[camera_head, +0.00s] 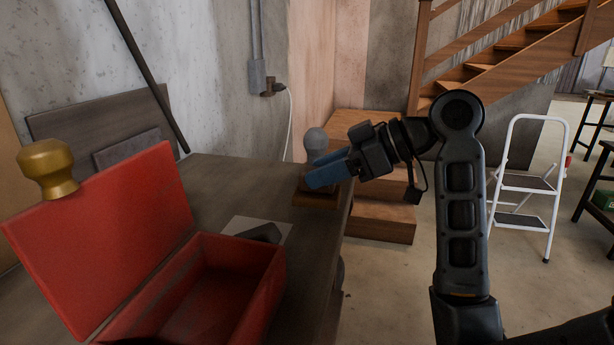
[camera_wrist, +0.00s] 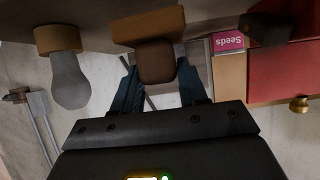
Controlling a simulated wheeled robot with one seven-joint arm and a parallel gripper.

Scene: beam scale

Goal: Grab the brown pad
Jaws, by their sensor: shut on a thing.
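The brown pad (camera_wrist: 157,66) is a small dark brown block with rounded edges in the wrist view. My gripper (camera_wrist: 157,72) has one blue finger on each side of it and is shut on it. A lighter brown block (camera_wrist: 148,24) lies just beyond the pad; I cannot tell whether the two touch. In the head view, my gripper (camera_head: 312,172) is over the far right edge of the dark table, with its blue fingers pointing left. Its fingers hide most of the pad there. A brown wooden piece (camera_head: 316,200) shows just below them.
A grey bulb (camera_head: 315,139) stands right behind my fingers; its round wooden base (camera_wrist: 57,39) shows in the wrist view. An open red box (camera_head: 262,262) fills the table's (camera_head: 222,180) near side. Wooden steps (camera_head: 382,220) stand beyond the table.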

